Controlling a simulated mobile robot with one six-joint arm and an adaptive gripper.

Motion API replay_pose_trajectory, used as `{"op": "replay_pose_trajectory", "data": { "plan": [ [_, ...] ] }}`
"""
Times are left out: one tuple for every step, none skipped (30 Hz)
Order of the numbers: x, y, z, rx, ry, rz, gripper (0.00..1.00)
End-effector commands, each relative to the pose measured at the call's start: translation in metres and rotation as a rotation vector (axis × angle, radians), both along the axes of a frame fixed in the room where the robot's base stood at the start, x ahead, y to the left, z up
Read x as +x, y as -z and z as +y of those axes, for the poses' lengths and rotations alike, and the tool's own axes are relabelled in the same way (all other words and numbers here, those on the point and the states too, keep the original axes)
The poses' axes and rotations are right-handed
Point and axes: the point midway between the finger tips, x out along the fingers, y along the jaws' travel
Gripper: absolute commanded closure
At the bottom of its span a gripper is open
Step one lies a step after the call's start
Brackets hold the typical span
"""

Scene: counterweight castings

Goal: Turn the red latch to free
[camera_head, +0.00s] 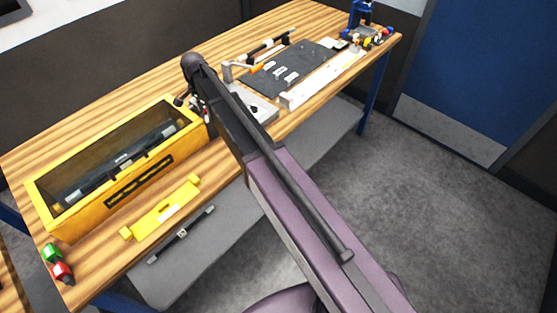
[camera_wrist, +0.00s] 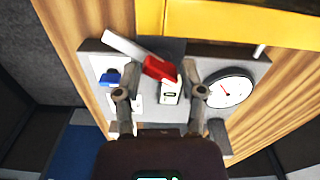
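In the wrist view a red latch (camera_wrist: 158,68) sits on a grey panel (camera_wrist: 232,62), joined to a pale bar (camera_wrist: 122,45) that slants up to the left. My gripper (camera_wrist: 163,73) is open. Its two fingers stand apart, and the red latch shows between and just beyond their tips. I cannot tell whether either finger touches it. In the head view my arm hides most of the gripper and panel, and the red latch cannot be made out there.
The panel carries a round dial (camera_wrist: 230,88) and a blue part (camera_wrist: 110,77). A yellow box (camera_head: 55,222) stands left of my arm. A yellow bar (camera_head: 165,207) lies in front of it. A dark mat (camera_head: 283,80) with small parts lies to the right.

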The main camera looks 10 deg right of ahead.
Motion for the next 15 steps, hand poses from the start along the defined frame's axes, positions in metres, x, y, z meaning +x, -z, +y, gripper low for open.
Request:
{"op": "replay_pose_trajectory", "data": {
  "plan": [
    [0.0, 0.0, 0.0, 0.001, 0.029, 0.001, 0.49],
    [0.0, 0.0, 0.0, 0.001, 0.049, 0.001, 0.49],
    [0.0, 0.0, 0.0, 0.001, 0.075, 0.001, 0.49],
    [0.0, 0.0, 0.0, 0.001, 0.094, 0.001, 0.49],
    [0.0, 0.0, 0.0, 0.001, 0.114, 0.001, 0.49],
    [0.0, -0.006, 0.0, 0.001, 0.121, 0.001, 0.49],
    [0.0, -0.01, 0.0, 0.001, 0.119, 0.001, 0.49],
    [0.0, -0.013, 0.0, 0.001, 0.118, 0.001, 0.49],
    [0.0, -0.016, 0.0, 0.0, 0.118, 0.0, 0.49],
    [0.0, -0.019, 0.0, 0.0, 0.117, 0.0, 0.49],
    [0.0, -0.021, 0.0, 0.0, 0.117, 0.0, 0.49],
    [0.0, -0.024, 0.0, 0.0, 0.117, 0.0, 0.49],
    [0.0, -0.027, 0.0, 0.0, 0.116, 0.0, 0.49],
    [0.0, -0.029, 0.0, 0.0, 0.116, 0.0, 0.49],
    [0.0, -0.033, 0.0, 0.0, 0.116, 0.0, 0.49]
  ]
}}
